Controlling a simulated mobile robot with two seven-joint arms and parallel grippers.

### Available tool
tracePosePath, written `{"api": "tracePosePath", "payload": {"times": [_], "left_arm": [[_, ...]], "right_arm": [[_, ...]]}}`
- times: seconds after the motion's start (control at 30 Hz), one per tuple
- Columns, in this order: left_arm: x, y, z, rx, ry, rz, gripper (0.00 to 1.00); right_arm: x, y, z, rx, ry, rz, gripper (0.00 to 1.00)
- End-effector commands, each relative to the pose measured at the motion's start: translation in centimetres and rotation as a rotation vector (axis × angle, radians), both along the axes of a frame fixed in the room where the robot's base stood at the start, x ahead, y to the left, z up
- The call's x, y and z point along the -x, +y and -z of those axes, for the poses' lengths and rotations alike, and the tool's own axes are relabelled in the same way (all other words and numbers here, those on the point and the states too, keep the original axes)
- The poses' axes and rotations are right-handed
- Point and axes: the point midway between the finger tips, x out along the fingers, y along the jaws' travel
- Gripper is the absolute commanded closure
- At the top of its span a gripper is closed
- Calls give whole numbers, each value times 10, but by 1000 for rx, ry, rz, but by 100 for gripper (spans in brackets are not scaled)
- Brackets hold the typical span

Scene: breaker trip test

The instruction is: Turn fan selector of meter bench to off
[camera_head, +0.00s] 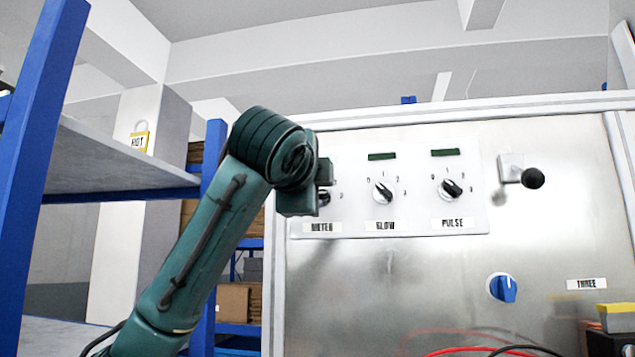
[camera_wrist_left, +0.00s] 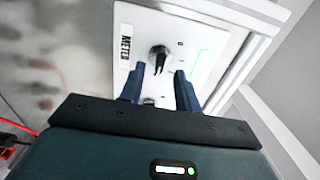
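The bench's metal panel (camera_head: 420,290) carries a white plate (camera_head: 410,205) with a row of black-handled selectors. They are marked METER, what looks like GLOW, and PULSE; no label reading fan is legible. The METER selector (camera_head: 324,198) is partly hidden by my left arm in the head view. In the left wrist view a dark knob (camera_wrist_left: 158,57) sits beside the METER label (camera_wrist_left: 125,48). My left gripper (camera_wrist_left: 159,72) is open, its two blue fingers at either side just short of this knob; contact cannot be told. My right gripper is not in view.
The GLOW selector (camera_head: 383,190) and PULSE selector (camera_head: 450,188) are to the right. A black ball lever (camera_head: 532,178) sticks out farther right. A blue knob (camera_head: 503,288) is below. Red and black cables (camera_head: 480,351) cross the bottom. Blue shelving (camera_head: 40,150) stands at left.

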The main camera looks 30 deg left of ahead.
Motion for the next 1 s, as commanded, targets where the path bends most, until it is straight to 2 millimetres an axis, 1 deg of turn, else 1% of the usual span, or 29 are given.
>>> {"api": "tracePosePath", "payload": {"times": [0.03,0.1,0.23,0.37,0.63,1.0], "left_arm": [[-9,3,-2,1,4,-2,67],[-19,5,-2,0,2,-2,67],[-32,8,-1,0,1,-1,67],[-37,10,0,0,0,0,67],[-38,10,0,0,-1,0,68],[-38,10,0,0,-1,0,98]], "right_arm": [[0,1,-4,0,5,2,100],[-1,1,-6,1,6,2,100],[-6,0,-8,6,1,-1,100],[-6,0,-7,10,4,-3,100],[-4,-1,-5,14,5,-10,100],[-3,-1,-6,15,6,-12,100]]}}
